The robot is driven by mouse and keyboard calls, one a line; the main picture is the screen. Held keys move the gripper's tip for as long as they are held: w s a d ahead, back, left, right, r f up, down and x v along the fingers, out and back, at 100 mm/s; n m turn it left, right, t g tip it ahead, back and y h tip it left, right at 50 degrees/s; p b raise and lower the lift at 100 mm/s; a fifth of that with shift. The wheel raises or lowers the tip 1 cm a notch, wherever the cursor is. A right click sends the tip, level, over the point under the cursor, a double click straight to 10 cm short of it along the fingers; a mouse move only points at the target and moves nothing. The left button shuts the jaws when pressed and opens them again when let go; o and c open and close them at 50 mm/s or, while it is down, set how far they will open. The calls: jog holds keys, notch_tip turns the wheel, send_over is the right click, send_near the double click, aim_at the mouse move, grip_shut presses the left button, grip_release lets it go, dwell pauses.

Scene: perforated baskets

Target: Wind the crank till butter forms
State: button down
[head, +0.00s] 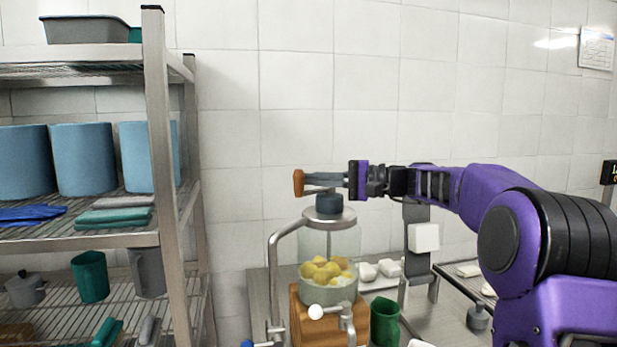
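A butter churn stands at the centre of the head view, with a clear glass jar (329,245) on a wooden base (306,318). Yellow lumps (325,270) sit in the jar above pale, whitish contents. A dark cap (329,203) tops the lid, and the crank's orange-brown knob (298,183) is above and left of it. My gripper (306,179) reaches in from the right, level above the lid, its fingertips at the knob. The crank arm is mostly hidden by the fingers. I cannot tell whether the fingers are closed around the knob or only beside it.
A metal shelf rack (160,150) with blue containers (84,158) and cups stands at the left. A bent metal pipe (274,270) rises beside the jar. A green cup (384,322) and white blocks (388,267) are at the jar's right. The tiled wall is behind.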

jog(key=shift+s+d+g, duration=0.2)
jog(key=shift+s+g, duration=0.05)
jog(key=shift+g, duration=0.05)
jog(key=shift+d, duration=0.1)
dwell(0.4)
dwell(1.4)
